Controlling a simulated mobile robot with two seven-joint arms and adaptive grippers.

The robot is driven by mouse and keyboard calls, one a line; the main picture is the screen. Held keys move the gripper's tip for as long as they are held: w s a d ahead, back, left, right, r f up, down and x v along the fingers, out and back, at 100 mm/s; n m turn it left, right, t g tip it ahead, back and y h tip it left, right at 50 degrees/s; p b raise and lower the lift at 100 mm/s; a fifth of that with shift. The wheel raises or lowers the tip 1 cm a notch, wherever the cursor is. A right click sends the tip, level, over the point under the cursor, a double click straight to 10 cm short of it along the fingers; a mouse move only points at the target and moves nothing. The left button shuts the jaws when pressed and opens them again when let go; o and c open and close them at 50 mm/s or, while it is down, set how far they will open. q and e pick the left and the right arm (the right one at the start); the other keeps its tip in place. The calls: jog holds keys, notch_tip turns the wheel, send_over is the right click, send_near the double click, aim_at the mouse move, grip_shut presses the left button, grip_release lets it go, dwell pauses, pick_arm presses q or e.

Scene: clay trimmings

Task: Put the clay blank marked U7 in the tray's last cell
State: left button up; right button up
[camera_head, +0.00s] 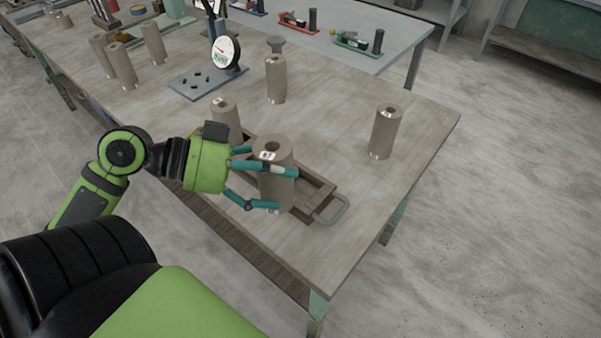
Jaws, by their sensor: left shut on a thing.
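My left gripper (285,189) is shut on a grey-brown clay blank (273,158), an upright cylinder with a hole in its top and a white label. The label's mark is too small to read surely. The held blank is over the tray (320,200), hiding part of it; whether its bottom touches the tray cannot be told. The tray is long, with a looped metal handle at its right end. Another blank (226,118) stands upright at the tray's far left end. My right gripper is not in view.
One labelled blank (384,132) stands near the table's right edge, another (276,80) behind the tray. Several blanks (122,68) stand at the back left. A dial gauge stand (205,80) is behind the tray. The tabletop (335,120) between tray and right blank is clear.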

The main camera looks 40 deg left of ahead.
pick_arm(q)
jog(key=shift+w+f+b, duration=0.3)
jog(key=shift+f+b, duration=0.2)
jog(key=shift+b, duration=0.15)
jog(key=w, duration=0.1)
jog(key=w+p, duration=0.1)
jog(key=w, duration=0.1)
jog(key=shift+a+f, duration=0.15)
jog(key=shift+f, duration=0.2)
jog(key=w+f, duration=0.2)
jog(key=w+f+p, duration=0.1)
jog(key=w+f, duration=0.1)
jog(key=f, duration=0.1)
jog(key=w+a+f, duration=0.1)
jog(key=w+f, duration=0.1)
jog(key=shift+w+a+f, duration=0.1)
jog(key=shift+f, duration=0.4)
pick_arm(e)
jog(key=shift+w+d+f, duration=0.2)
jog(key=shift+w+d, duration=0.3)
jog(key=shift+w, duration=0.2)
pick_arm(q)
jog(key=shift+f, duration=0.2)
jog(key=o, duration=1.4)
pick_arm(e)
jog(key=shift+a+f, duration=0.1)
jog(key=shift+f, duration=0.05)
